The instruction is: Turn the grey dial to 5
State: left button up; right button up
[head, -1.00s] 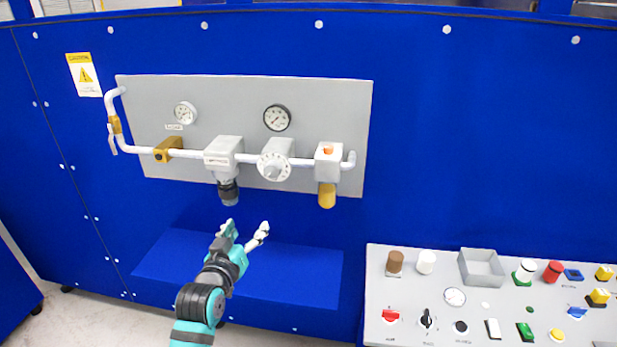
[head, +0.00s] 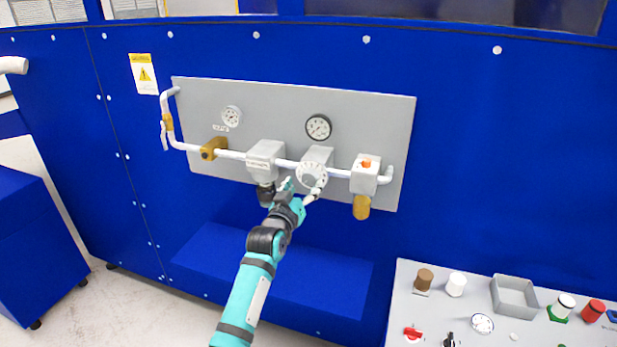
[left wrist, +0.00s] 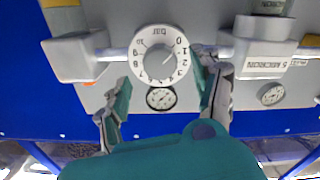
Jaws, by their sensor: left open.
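The grey dial (head: 312,174) is a round knob with a pale numbered face, mounted on the pipe of the wall panel. It faces the left wrist view (left wrist: 160,50), where numbers ring its rim. My left gripper (head: 301,189) is open just below and in front of the dial in the head view. In the left wrist view, its two fingers (left wrist: 162,72) reach up toward either side of the dial's lower part. I cannot tell whether a finger touches it. My right gripper is not in view.
A box-shaped regulator (head: 265,160) stands left of the dial and a block with an orange button (head: 365,174) right of it. A gauge (head: 318,127) is above. A control board (head: 450,310) sits low right; blue wall surrounds the panel.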

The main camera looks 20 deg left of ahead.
aim_at(308, 180)
pick_arm(q)
jog(key=shift+w+d, duration=0.1)
jog(key=shift+w, duration=2)
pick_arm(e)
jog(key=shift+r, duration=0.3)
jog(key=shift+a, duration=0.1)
pick_arm(q)
jog(key=c, duration=1.2)
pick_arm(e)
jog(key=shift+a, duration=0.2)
